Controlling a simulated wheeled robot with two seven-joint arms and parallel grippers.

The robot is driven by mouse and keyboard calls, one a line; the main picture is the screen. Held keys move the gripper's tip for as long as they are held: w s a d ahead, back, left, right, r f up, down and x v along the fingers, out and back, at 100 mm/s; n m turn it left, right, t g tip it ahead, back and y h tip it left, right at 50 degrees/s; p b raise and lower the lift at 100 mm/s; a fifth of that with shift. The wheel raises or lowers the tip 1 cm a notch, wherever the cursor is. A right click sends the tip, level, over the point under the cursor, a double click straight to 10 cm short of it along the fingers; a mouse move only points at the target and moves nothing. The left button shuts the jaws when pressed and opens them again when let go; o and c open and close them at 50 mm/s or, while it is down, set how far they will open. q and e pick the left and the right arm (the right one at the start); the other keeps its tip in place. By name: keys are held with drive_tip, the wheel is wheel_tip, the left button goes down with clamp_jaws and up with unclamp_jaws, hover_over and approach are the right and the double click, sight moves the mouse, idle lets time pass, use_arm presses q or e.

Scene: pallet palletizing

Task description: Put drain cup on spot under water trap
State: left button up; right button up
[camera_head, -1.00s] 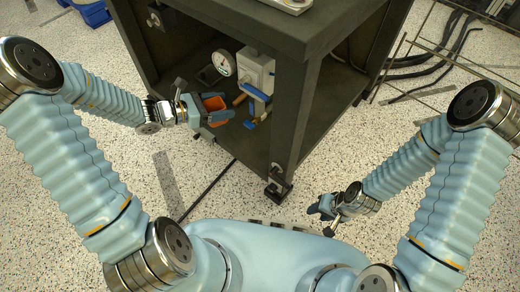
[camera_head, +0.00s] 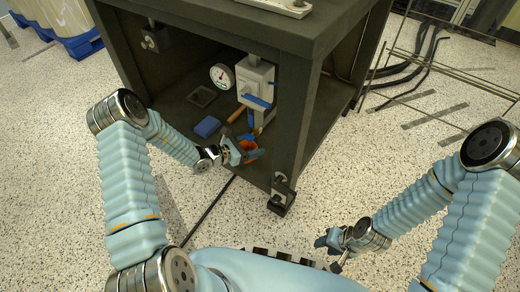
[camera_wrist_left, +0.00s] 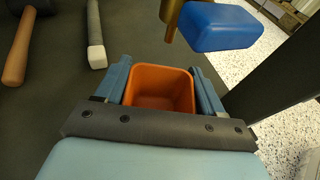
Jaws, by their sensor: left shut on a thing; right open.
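My left gripper (camera_head: 247,152) is shut on the orange drain cup (camera_head: 250,146), inside the cabinet near its front right post. In the left wrist view the open-topped, empty-looking cup (camera_wrist_left: 160,84) sits between the two blue fingers. The water trap (camera_head: 256,82) is a pale box with a round gauge and a blue handle. A brass outlet (camera_wrist_left: 172,16) and a blue lever (camera_wrist_left: 222,26) show just beyond the cup in the left wrist view. I cannot make out a marked spot directly under the trap. My right gripper (camera_head: 335,242) is open and empty, outside the cabinet.
The dark cabinet's post (camera_head: 290,125) stands close to the right of my left gripper. A blue block (camera_head: 207,127) and a dark square frame (camera_head: 202,96) lie on the cabinet floor. A wooden handle (camera_wrist_left: 20,45) and a pale-tipped grey handle (camera_wrist_left: 96,40) are nearby.

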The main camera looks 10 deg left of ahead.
use_arm(q)
drive_tip(key=shift+w+d, duration=0.9)
drive_tip(key=shift+w, duration=0.15)
drive_tip(key=shift+w+d+f+b, duration=0.2)
drive_tip(key=shift+f+b, duration=0.15)
drive_tip(key=shift+f, duration=0.55)
drive_tip(key=shift+w+d+f+b, duration=0.15)
drive_tip(key=shift+f+b, duration=0.2)
drive_tip(key=shift+f, duration=0.5)
drive_tip(key=shift+f, duration=0.2)
drive_tip(key=o, duration=1)
